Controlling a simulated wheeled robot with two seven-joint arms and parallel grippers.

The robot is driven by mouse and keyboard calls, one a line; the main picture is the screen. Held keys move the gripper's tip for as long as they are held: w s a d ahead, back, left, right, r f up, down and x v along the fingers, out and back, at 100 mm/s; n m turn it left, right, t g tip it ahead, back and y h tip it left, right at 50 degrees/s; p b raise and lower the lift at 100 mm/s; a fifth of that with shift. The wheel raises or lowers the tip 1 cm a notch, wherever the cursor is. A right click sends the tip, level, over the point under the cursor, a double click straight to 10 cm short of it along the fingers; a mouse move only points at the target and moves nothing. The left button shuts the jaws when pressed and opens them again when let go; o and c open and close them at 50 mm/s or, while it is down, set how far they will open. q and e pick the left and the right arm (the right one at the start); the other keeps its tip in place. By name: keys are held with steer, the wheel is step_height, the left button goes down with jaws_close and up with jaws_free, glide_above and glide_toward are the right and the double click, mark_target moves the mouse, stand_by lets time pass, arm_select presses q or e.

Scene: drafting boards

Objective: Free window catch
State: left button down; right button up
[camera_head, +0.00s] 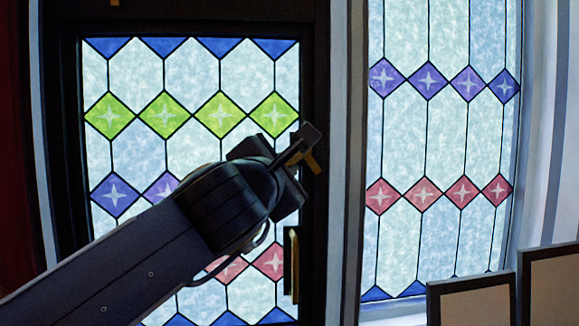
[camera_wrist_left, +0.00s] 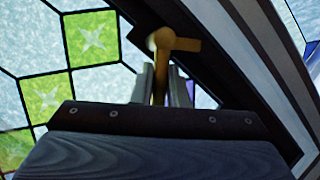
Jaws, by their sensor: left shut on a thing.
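The window catch is a brass handle (camera_head: 309,162) on the dark right frame of the stained-glass window (camera_head: 192,120). In the left wrist view the catch (camera_wrist_left: 178,44) has a round knob with a short arm pointing right, and a stem running down between my fingers. My left gripper (camera_head: 300,148) is at the catch, shut on it, with one finger on each side of the stem. My left arm comes in from the lower left and hides part of the lower panes. The catch's mount is partly hidden by the gripper. My right gripper is not in view.
A second tall stained-glass window (camera_head: 400,240) stands to the right, beyond a pale post (camera_head: 346,200). A narrow brass piece (camera_head: 291,262) is on the frame below my gripper. Dark-edged boards (camera_head: 470,303) stand at the lower right.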

arm_select(q)
steer(key=m, duration=0.1)
steer(key=r+m+g, duration=0.1)
steer(key=shift+a+m, duration=0.2)
steer(key=shift+m, duration=0.1)
steer(key=shift+a+r+m+g+y, duration=0.1)
steer(key=shift+r+m+g+y, duration=0.2)
steer(key=shift+m, duration=0.5)
steer(key=shift+a+r+m+g+y, duration=0.1)
steer(key=shift+r+m+g, duration=0.2)
steer(key=shift+m+g, duration=0.35)
steer(key=shift+m, duration=0.25)
steer(key=c, duration=1.4)
jaws_free()
steer(key=shift+c, duration=0.2)
steer(key=shift+s, duration=0.1)
steer(key=b+v, duration=0.1)
steer(key=v, duration=0.6)
steer(key=shift+s, duration=0.4)
